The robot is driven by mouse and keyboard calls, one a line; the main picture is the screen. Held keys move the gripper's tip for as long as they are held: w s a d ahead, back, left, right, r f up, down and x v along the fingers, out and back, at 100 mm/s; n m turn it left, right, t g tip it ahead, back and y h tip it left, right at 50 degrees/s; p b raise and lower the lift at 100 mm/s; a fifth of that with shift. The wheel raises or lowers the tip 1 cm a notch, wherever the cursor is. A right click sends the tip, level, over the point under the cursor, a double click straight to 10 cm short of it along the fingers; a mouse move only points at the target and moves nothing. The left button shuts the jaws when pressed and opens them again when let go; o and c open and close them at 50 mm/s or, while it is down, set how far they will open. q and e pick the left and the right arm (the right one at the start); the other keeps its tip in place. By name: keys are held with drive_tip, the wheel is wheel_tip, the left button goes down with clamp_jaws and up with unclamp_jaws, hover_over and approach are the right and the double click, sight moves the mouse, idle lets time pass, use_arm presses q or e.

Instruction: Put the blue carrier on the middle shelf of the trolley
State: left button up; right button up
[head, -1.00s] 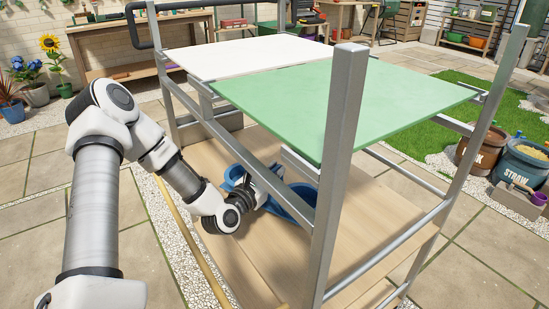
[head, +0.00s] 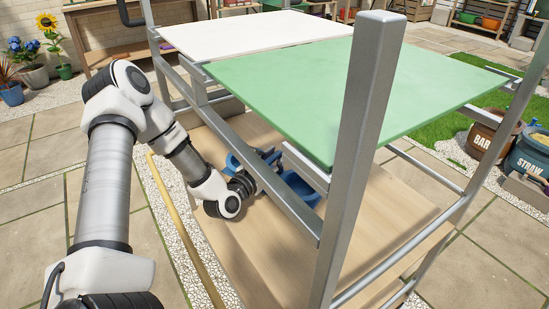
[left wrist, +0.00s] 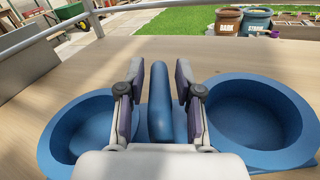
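The blue carrier (head: 302,187) stands on a wooden shelf (head: 385,215) below the top panels of the grey metal trolley (head: 352,160). A rail and the green panel partly hide it in the head view. In the left wrist view the carrier (left wrist: 250,110) shows two round blue cups with an upright blue handle between them. My left gripper (left wrist: 158,85) has one finger on each side of the handle, with a gap on both sides. In the head view the left gripper (head: 258,176) reaches in under the trolley's side rail. My right gripper is out of view.
A white panel (head: 250,32) and a green panel (head: 400,85) cover the trolley top. Metal posts and side rails border the shelf close to my left arm. Bark and straw buckets (head: 530,153) stand at the right. The front of the shelf is bare.

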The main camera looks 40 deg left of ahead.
use_arm(q)
drive_tip(key=shift+r+p, duration=0.25)
drive_tip(key=shift+p, duration=0.05)
drive_tip(key=s+p, duration=0.1)
drive_tip(key=s, duration=0.2)
drive_tip(key=s+p, duration=0.2)
drive_tip(key=s, duration=0.2)
drive_tip(key=s+d+p, duration=0.1)
drive_tip(key=s, duration=0.3)
drive_tip(key=shift+s, duration=0.25)
drive_tip(key=shift+s+d, duration=0.15)
drive_tip(key=shift+s, duration=0.15)
drive_tip(key=shift+f, duration=0.1)
